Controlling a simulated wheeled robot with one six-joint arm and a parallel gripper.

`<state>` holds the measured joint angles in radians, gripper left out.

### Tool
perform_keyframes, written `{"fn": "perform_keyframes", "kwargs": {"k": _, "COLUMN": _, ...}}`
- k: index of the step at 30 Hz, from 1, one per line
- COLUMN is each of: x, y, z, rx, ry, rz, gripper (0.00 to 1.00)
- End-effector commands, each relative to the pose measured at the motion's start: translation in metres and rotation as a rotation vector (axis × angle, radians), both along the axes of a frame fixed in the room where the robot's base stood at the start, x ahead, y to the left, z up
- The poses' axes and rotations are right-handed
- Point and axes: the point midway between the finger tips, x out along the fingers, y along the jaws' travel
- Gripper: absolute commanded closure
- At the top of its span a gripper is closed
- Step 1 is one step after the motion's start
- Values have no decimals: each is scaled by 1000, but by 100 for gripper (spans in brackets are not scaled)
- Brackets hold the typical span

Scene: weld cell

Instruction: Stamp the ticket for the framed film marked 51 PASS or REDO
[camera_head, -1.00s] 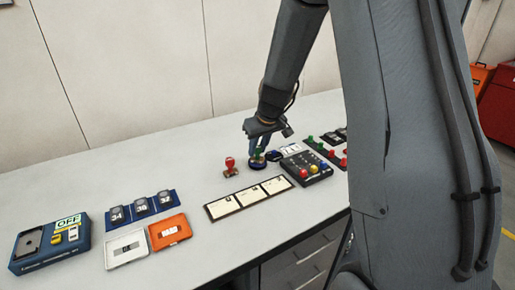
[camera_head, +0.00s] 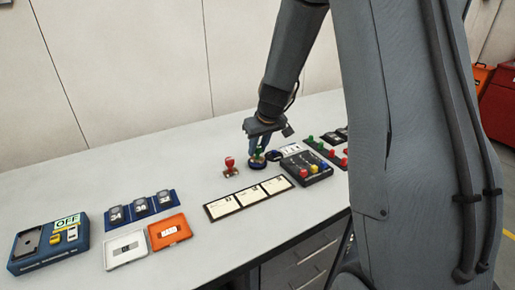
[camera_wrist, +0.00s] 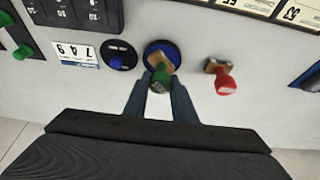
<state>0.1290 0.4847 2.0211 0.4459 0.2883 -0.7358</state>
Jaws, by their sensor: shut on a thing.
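My gripper (camera_head: 257,148) is shut on the green-handled stamp (camera_wrist: 160,76), which also shows between the fingertips in the wrist view. The stamp's wooden block is at a round dark blue pad (camera_wrist: 150,48); whether it touches the pad is unclear. The red-handled stamp (camera_head: 230,165) stands on the bench beside it and also shows in the wrist view (camera_wrist: 225,82). A row of white tickets on a dark holder (camera_head: 209,212) lies in front of the stamps; part of it shows upside down in the wrist view. I cannot make out a 51 on any ticket or film.
A blue viewer box (camera_head: 27,266) with an OFF label is at far left. Blocks on a blue rack (camera_head: 174,198), a white case (camera_head: 112,262) and an orange case (camera_head: 158,243) lie nearby. A dark button panel (camera_head: 312,179) is right of the pad. Bare bench lies between.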

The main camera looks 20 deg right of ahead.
Motion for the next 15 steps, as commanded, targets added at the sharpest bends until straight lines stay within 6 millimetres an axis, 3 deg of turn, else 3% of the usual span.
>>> {"fn": "perform_keyframes", "kwargs": {"k": 15, "x": -2, "y": 0, "z": 2, "rx": 1, "ry": 5, "rz": 1, "gripper": 90}}
